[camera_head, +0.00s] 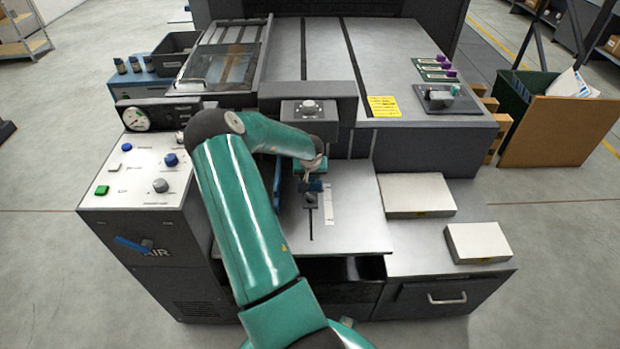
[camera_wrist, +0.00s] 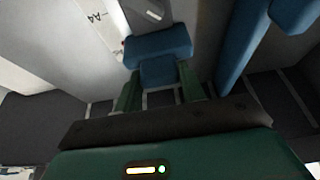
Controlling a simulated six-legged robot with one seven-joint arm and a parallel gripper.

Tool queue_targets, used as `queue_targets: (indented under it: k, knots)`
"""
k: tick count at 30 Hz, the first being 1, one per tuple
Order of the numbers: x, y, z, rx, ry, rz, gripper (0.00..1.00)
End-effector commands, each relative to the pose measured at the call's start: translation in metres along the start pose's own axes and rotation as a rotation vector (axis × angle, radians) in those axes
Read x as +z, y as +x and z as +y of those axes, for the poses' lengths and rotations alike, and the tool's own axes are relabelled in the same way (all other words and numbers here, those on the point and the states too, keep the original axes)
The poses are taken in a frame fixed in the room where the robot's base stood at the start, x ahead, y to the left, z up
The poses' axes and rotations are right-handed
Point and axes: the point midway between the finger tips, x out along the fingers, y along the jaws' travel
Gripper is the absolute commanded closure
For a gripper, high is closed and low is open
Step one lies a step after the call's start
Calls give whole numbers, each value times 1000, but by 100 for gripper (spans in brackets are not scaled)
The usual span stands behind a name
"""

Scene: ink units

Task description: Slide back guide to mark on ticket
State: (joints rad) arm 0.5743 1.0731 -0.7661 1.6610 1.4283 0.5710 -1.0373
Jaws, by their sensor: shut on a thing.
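The back guide shows as a blue block (camera_wrist: 158,46) in the wrist view. My gripper (camera_wrist: 159,73) has its two green fingers shut on the block's narrower lower part. In the head view my gripper (camera_head: 312,172) is over the feed table, and the guide (camera_head: 313,186) is partly hidden beneath it. A dark slot (camera_head: 311,228) runs toward the front of the table. A pale scale strip (camera_head: 328,205) lies right of the slot; in the wrist view the scale (camera_wrist: 97,20) shows an "A4" mark. The yellow ticket (camera_head: 383,106) lies on the machine top, its writing too small to read.
A blue rail (camera_wrist: 238,50) stands close on the right in the wrist view. Paper stacks (camera_head: 416,194) and (camera_head: 478,242) sit right of the feed table (camera_head: 358,225). A control panel (camera_head: 140,170) stands left of my arm. The table front is clear.

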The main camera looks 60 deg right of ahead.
Motion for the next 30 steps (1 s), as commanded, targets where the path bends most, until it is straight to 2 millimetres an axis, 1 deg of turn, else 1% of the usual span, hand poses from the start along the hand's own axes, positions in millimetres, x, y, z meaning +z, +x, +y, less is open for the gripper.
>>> queue_targets:
  k: [3, 6, 15, 16, 18, 19, 27, 30]
  knots:
    - [-12, 6, 0, -3, -1, 0, 100]
    - [-19, 8, 0, -2, -1, 1, 100]
    - [-22, 8, -1, 0, 0, 7, 100]
    - [-22, 8, -1, 0, 0, 7, 55]
    - [-22, 8, -1, 0, 0, 7, 41]
    - [-22, 8, -1, 0, 0, 7, 38]
    - [-21, 8, 0, 0, 0, 5, 38]
    - [-21, 3, 0, 0, 0, 5, 38]
